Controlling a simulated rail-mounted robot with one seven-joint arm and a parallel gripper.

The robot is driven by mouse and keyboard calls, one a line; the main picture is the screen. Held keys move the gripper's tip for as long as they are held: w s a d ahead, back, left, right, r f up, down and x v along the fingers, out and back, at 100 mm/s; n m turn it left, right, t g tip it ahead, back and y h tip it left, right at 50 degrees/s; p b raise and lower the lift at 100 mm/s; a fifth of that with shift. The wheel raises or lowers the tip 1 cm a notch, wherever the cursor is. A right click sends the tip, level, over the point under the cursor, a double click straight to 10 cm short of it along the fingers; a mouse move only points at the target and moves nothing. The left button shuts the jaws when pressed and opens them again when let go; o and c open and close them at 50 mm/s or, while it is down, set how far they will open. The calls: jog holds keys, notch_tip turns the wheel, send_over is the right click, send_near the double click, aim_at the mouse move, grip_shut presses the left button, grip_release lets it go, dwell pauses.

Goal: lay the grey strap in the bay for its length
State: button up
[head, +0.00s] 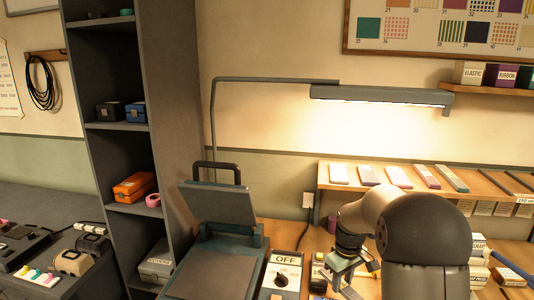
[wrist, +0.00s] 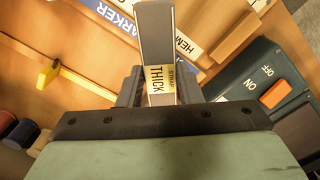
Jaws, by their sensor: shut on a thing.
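The grey strap (wrist: 155,40) stands up from between the fingers of my gripper (wrist: 160,88) in the wrist view. In the head view my gripper (head: 347,270) is low over the bench, partly hidden by my arm, and I cannot clearly make out the strap there. The wooden shelf of bays (head: 325,183) runs along the wall behind, with several strips lying on it. A sign reading 150 and small cards hang at its right front; most lengths are unreadable.
A press with a raised lid (head: 222,205) and a switch box marked OFF (head: 284,275) stand left of my gripper. A yellow clamp-like thing (wrist: 47,74) and an ON/OFF switch (wrist: 262,85) show in the wrist view.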

jog(key=s+a+m, duration=0.3)
jog(key=s+a+f+m, duration=0.1)
jog(key=s+a+m, duration=0.2)
jog(key=shift+f, duration=0.2)
jog(key=d+r+m, duration=0.1)
jog(key=d+m, duration=0.1)
jog(key=m, duration=0.1)
jog(key=d+r+m+b, duration=0.1)
jog(key=d+m, duration=0.1)
jog(key=m, duration=0.1)
jog(key=d+r+m+b, duration=0.1)
jog(key=d+m, duration=0.1)
jog(key=m, duration=0.1)
jog(key=shift+s+d+m, duration=0.15)
jog(key=shift+s+m, duration=0.05)
jog(key=shift+m, duration=0.2)
jog(key=s+d+r+m+b, duration=0.25)
jog(key=d+m, duration=0.25)
jog(key=m, duration=0.4)
jog(key=m+p, duration=0.2)
jog(key=p, duration=0.1)
send_over(365, 292)
jog(key=f, duration=0.8)
jog(key=shift+s+a, duration=0.1)
jog(key=shift+s, duration=0.15)
jog(key=shift+w+f, duration=0.15)
jog(key=shift+f, duration=0.05)
jog(key=shift+w+f, duration=0.1)
jog(key=shift+f, duration=1.45)
